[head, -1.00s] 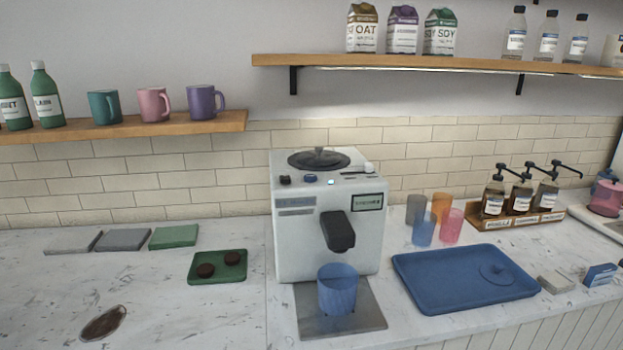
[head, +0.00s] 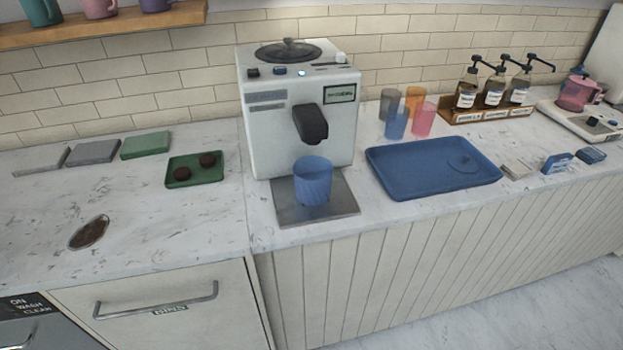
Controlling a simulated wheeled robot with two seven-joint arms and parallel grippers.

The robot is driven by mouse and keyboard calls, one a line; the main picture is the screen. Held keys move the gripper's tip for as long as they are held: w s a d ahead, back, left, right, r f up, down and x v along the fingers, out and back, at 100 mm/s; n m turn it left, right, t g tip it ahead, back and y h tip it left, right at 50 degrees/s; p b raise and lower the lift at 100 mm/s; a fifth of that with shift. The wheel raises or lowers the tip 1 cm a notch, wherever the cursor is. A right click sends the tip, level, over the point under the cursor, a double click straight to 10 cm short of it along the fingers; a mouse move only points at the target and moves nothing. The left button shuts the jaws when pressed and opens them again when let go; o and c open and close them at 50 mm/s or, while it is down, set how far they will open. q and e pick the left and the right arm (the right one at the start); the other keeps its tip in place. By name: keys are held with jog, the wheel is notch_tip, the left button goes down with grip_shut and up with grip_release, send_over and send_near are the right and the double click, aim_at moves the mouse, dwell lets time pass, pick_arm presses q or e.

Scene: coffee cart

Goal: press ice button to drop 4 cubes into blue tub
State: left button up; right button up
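The white ice machine (head: 297,140) stands on the counter at the middle of the head view. Small dark and blue buttons and a small light (head: 302,72) sit along the top front edge of the machine. A dark spout (head: 310,124) sticks out of its front. The translucent blue tub (head: 313,182) stands upright on the grey metal plate (head: 335,212) under the spout. I cannot make out any cubes in the tub. Neither of my grippers shows in the head view.
A blue tray (head: 420,182) with a round blue lid lies to the right. Several coloured cups (head: 424,118) and pump bottles (head: 493,90) stand behind it. A green tray (head: 198,179) with two dark pucks lies left. A drawer handle (head: 157,302) juts out below the counter.

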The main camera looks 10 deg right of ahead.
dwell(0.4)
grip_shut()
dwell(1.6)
